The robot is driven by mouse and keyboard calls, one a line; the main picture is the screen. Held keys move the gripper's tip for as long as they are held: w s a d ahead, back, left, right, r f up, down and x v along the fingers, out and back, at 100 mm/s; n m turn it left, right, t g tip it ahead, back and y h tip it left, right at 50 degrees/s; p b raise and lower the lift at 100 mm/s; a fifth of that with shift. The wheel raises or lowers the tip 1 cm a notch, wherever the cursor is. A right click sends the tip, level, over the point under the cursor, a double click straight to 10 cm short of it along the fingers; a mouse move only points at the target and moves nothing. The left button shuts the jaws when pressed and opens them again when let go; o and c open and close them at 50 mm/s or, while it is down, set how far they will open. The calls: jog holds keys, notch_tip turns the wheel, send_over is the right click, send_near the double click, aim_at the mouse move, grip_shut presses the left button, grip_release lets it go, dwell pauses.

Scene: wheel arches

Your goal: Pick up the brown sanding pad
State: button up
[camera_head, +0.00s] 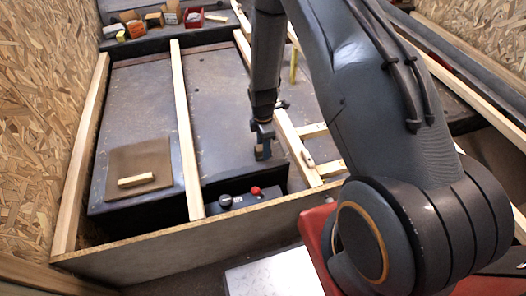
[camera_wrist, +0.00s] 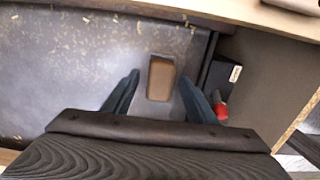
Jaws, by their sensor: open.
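The brown sanding pad (camera_wrist: 161,76) is a small rectangular block lying on the dark, speckled surface in the wrist view. It appears between the two fingers of my gripper (camera_wrist: 159,83), with clear gaps on both sides. The fingers are spread and hold nothing. In the head view my gripper (camera_head: 263,148) points down over the dark surface near its front edge, and the pad cannot be made out clearly there. How high the fingertips are above the pad is hard to tell.
A black box with a red knob (camera_head: 255,190) sits just in front of my gripper. Wooden rails (camera_head: 186,130) border the dark surface. A brown board (camera_head: 160,157) with a pale block (camera_head: 136,180) lies at left. A red bin (camera_head: 194,18) and several small items stand at the back.

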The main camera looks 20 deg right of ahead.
jog(key=shift+f, duration=0.55)
jog(key=c, duration=1.2)
jog(key=shift+o, duration=0.2)
notch_tip(320, 180, up, 10)
jog(key=shift+r+p, duration=0.1)
jog(key=shift+p, duration=0.35)
